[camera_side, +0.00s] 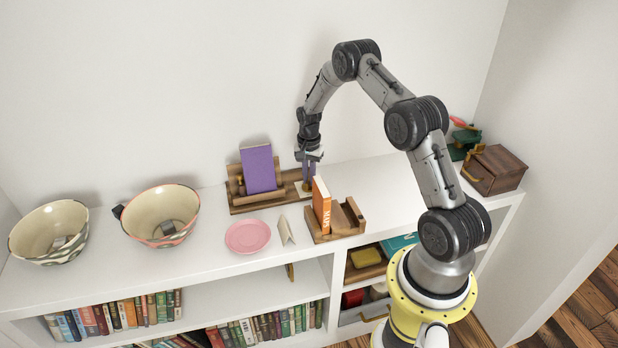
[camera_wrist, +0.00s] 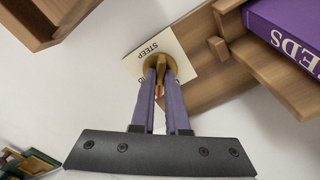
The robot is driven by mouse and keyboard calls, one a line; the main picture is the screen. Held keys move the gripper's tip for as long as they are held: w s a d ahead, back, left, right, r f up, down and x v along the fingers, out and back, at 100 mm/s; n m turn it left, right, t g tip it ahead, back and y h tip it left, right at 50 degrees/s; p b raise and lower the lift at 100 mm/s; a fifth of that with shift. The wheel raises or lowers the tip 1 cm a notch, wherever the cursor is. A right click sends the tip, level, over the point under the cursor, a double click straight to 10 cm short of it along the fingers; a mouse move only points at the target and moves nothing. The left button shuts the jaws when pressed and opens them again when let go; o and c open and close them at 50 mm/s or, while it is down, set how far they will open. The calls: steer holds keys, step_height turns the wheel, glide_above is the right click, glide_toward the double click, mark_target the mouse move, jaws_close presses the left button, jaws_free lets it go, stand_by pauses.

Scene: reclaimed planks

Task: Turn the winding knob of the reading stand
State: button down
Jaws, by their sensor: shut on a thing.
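The wooden reading stand (camera_side: 236,207) stands against the back wall and holds a purple book (camera_side: 258,168). It also shows in the wrist view (camera_wrist: 222,75), with the purple book (camera_wrist: 285,30) at the upper right. The brass winding knob (camera_wrist: 158,68) sits on a cream card (camera_wrist: 186,62) marked "STEEP" at the stand's end. My gripper (camera_wrist: 160,82) has its two purple fingers shut on the knob, one finger on each side. In the side view my gripper (camera_side: 308,178) points down at the stand's right end, and the knob is hidden there.
A wooden holder (camera_side: 345,222) with an orange "MAPS" book (camera_side: 321,204) stands close in front of my gripper. A pink plate (camera_side: 247,237), a small folded card (camera_side: 286,231) and two bowls (camera_side: 160,216) are to the left. A wooden box (camera_side: 494,170) is at the right; the shelf top between is clear.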

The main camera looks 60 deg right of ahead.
steer(key=m, duration=0.5)
steer(key=shift+m, duration=2.5)
steer(key=c, duration=0.9)
jaws_free()
step_height(320, 180, up, 14)
steer(key=shift+f, duration=0.1)
